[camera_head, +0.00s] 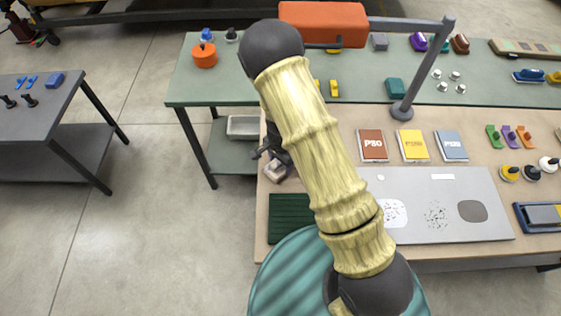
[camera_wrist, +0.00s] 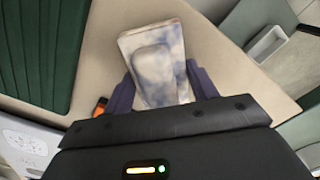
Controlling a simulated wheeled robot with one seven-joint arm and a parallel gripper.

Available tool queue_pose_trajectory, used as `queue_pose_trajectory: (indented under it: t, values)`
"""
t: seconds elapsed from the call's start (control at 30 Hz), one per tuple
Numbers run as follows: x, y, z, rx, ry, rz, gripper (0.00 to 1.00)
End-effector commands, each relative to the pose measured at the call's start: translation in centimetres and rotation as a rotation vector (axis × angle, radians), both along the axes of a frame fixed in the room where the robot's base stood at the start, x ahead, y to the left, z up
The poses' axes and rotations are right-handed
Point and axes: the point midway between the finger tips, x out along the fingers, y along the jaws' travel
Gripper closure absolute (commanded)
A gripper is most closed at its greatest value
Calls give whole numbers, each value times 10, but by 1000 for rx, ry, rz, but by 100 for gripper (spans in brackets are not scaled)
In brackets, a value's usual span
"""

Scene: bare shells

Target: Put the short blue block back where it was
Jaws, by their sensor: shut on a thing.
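My gripper (camera_wrist: 163,92) is shut on a mottled blue-and-white block (camera_wrist: 157,58), with one dark finger on each side of it. The block has a raised rounded part on a flat base. In the head view my gripper (camera_head: 270,156) is at the left end of the tan table, partly hidden by my arm, and the pale block (camera_head: 275,171) shows just below it. I cannot tell whether the block touches the tabletop. A plain blue block (camera_head: 55,80) lies on the grey table at the left, far from my gripper.
The tan table (camera_head: 345,116) holds a dark green ribbed mat (camera_head: 288,222), a grey panel (camera_head: 455,200) and several small items. A green table (camera_head: 185,85) stands behind it. A grey bin (camera_head: 243,127) sits on a lower shelf. Bare floor separates the left table.

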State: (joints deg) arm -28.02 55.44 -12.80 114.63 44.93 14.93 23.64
Motion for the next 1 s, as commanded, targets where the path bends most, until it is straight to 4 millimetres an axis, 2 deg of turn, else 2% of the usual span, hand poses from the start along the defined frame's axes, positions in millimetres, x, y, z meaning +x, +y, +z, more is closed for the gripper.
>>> queue_pose_trajectory:
  t: [0.4,0.43,0.53,0.83,1.0]
  values:
    - [0,0,-8,0,-1,0,64]
    - [0,0,-8,0,-1,0,40]
    - [0,0,-7,0,-1,0,21]
    - [0,0,-6,0,-1,0,21]
    - [1,1,3,1,-3,2,21]
